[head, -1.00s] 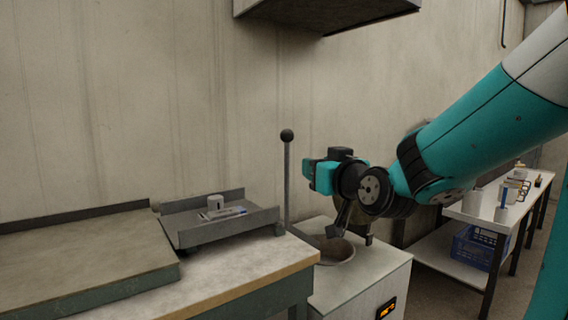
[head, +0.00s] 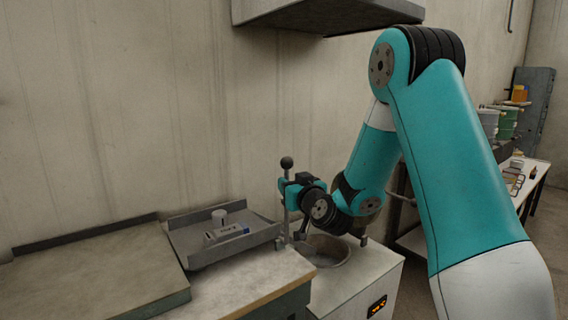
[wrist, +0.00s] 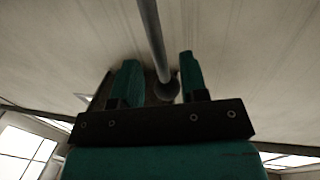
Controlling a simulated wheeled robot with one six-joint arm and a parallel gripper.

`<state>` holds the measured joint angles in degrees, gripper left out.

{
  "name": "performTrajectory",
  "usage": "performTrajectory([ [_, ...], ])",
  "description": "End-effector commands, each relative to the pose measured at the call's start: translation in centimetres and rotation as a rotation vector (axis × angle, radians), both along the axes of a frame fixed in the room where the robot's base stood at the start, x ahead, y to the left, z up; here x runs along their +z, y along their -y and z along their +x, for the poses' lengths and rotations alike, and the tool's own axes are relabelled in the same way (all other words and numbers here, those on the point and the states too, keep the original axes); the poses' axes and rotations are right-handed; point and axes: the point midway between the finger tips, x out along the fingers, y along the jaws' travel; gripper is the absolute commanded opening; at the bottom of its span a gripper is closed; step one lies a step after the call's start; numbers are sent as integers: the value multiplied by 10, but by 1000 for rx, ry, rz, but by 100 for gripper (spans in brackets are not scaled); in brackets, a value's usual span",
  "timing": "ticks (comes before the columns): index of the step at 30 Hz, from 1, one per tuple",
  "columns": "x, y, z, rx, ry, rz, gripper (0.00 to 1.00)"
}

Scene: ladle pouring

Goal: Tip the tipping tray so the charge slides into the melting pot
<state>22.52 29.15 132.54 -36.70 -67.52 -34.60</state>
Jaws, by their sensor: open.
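The tipping tray (head: 263,240) sits on the bench in the head view. A light cylinder (head: 219,217) and a white-and-blue block (head: 227,233) lie in it. An upright lever with a dark ball knob (head: 287,162) stands at its right side. My gripper (head: 286,192) is open at the lever, just below the knob. In the wrist view the lever rod (wrist: 150,30) passes between the two teal fingers of my gripper (wrist: 157,65), with a gap visible at the left finger. The melting pot (head: 330,252) is right of the tray, partly hidden by my wrist.
A flat slab (head: 90,270) with a raised back edge lies left of the tray. A hood (head: 325,15) overhangs above. The melting pot is set in a pale cabinet (head: 350,290). A side table (head: 535,170) and drums (head: 505,122) stand farther right.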

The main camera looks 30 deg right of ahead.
Motion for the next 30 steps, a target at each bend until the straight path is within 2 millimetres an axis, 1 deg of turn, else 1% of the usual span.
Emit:
performTrajectory([
  [1,7,1,9,2,-2,1,40],
  [6,5,5,33,2,0,1,40],
  [9,4,7,41,1,1,1,40],
  [13,1,7,46,0,1,0,40],
  [21,0,8,47,0,1,1,40],
  [26,0,8,47,0,1,1,3],
  [27,0,8,47,0,1,1,0],
  [30,0,8,47,0,1,0,0],
])
